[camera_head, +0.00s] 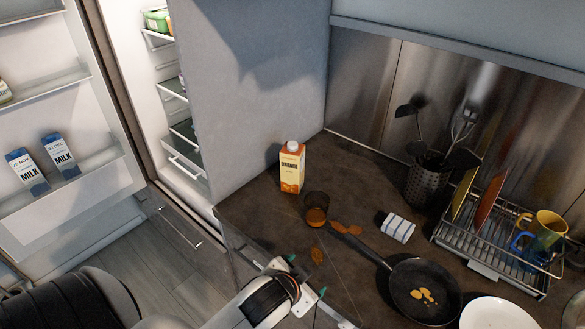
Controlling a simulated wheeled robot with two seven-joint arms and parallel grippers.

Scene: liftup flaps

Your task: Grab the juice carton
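The juice carton (292,168) is orange and cream with a white cap and stands upright on the dark countertop, near the grey side of the fridge. Nothing touches it. My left gripper (307,277) is at the bottom centre, over the front of the counter, clearly apart from the carton and nearer to me. Its green-marked fingertips look spread, with nothing held between them. My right gripper is not in view.
A glass of orange drink (316,209) stands just right of the carton, with spills beside it. A frying pan (424,291), striped cloth (397,228), utensil holder (428,185) and dish rack (490,262) are further right. The open fridge door (75,195) holds milk cartons.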

